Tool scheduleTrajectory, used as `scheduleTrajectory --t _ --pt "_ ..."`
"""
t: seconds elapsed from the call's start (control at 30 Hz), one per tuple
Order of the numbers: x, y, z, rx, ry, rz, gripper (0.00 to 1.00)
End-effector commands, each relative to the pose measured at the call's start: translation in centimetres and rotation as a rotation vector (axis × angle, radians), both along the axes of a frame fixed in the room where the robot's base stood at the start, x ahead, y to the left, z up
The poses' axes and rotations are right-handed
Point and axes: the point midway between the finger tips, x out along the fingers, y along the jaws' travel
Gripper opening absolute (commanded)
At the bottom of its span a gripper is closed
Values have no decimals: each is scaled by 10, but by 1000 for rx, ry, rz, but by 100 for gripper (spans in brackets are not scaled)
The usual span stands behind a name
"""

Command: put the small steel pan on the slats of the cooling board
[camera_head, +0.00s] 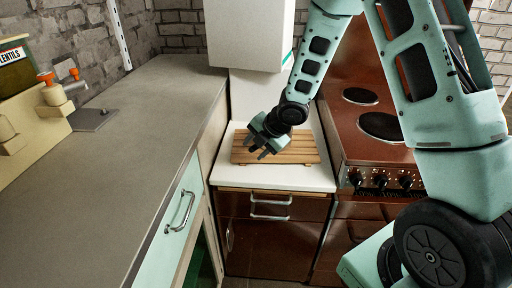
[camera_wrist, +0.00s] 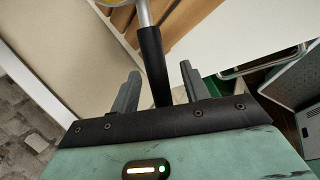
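The cooling board (camera_head: 300,149) is a wooden slatted board lying on the white cabinet top; its slats also show in the wrist view (camera_wrist: 188,28). My gripper (camera_head: 257,149) is over the board's left part, pointing down and left. In the wrist view my gripper (camera_wrist: 160,70) has its fingers apart, with the black handle of the small steel pan (camera_wrist: 152,58) between them and a gap on either side. The handle's steel stem runs up to the pan, of which only an edge shows at the top. I cannot make out the pan in the head view, nor whether it touches the slats.
A brown stove (camera_head: 370,142) with dark hotplates and knobs stands right of the white cabinet top (camera_head: 270,178). A long grey counter (camera_head: 125,150) runs along the left. A white box-shaped unit (camera_head: 250,35) hangs behind the board.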

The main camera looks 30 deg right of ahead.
Motion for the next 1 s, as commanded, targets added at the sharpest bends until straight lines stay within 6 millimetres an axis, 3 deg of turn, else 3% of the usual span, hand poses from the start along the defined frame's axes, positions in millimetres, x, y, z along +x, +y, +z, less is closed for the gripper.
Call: scheduleTrajectory --t 0.27,0.8,1.0 --pt "-6 -3 9 1 2 -3 46" --pt "-63 -29 114 -1 -1 -2 46" --pt "-80 -36 138 0 0 -1 46"
